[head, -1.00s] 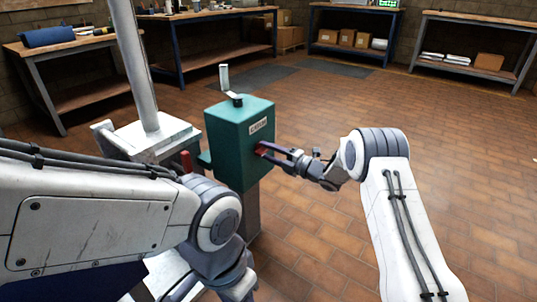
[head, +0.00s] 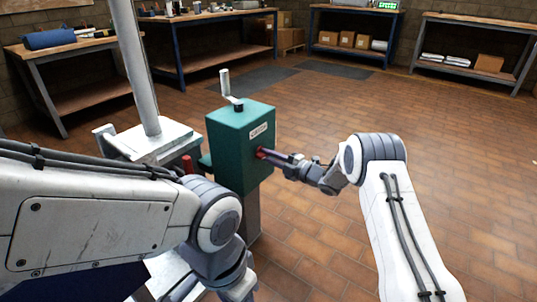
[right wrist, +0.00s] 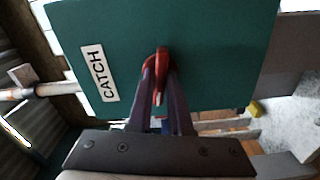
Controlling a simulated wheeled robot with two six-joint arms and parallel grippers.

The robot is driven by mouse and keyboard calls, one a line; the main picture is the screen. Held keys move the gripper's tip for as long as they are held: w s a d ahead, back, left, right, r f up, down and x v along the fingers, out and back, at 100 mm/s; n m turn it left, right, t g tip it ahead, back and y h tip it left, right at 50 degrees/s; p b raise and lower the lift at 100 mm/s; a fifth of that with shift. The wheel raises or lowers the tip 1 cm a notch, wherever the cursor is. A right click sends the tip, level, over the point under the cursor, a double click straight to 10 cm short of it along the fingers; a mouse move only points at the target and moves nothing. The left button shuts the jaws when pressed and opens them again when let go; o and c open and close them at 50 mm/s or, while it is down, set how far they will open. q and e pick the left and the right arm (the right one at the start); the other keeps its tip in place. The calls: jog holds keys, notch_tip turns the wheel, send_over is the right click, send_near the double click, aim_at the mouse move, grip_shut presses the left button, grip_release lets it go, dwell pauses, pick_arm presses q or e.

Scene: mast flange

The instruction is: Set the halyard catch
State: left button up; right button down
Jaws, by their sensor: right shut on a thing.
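The teal box (head: 228,133) stands on a grey post, with a crank handle (head: 228,85) on its top. A white label reading CATCH (right wrist: 99,73) is on its side. The red catch lever (right wrist: 161,68) sticks out of that side below the label in the head view (head: 264,154). My right gripper (right wrist: 160,98) is shut on the red lever, its dark fingers on either side of it; in the head view it reaches the box from the right (head: 272,155). My left arm crosses the lower left, and its gripper is not clearly visible.
A white mast (head: 136,75) rises from a pale base (head: 152,138) left of the box. A red upright handle (head: 187,165) shows beside the box, near my left arm. Workbenches (head: 205,45) line the back. The tiled floor on the right is clear.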

jog(key=shift+f+m+p, duration=0.1)
jog(key=shift+m+p, duration=3.3)
jog(key=shift+m, duration=4.4)
jog(key=c, duration=0.8)
grip_release()
jog(key=shift+c, duration=0.2)
jog(key=shift+d, duration=0.15)
